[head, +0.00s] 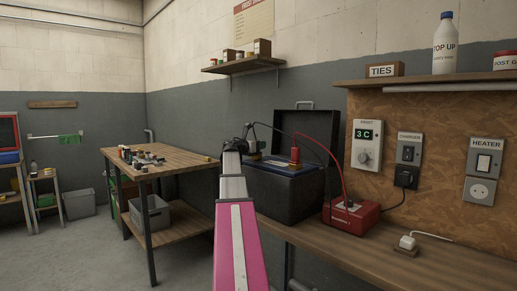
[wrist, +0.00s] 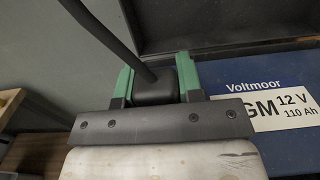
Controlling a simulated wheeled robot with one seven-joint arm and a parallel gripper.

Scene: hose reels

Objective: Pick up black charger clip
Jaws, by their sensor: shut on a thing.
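The black charger clip (wrist: 153,88) is between the two green fingers of my gripper (wrist: 156,80) in the wrist view, and the fingers are shut on it. Its black lead rises from its top toward the upper left. In the head view my gripper (head: 252,148) is at the left end of the blue-topped battery (head: 280,188), partly behind my arm. The clip's lower end is hidden, so I cannot tell whether it touches the battery post. The red clip (head: 295,155) sits upright on the battery's other post.
The red charger (head: 351,215) stands on the bench (head: 400,247) right of the battery, with black and red leads arching to it. The battery box's open lid (head: 312,130) stands behind. A wooden workbench (head: 175,163) stands left.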

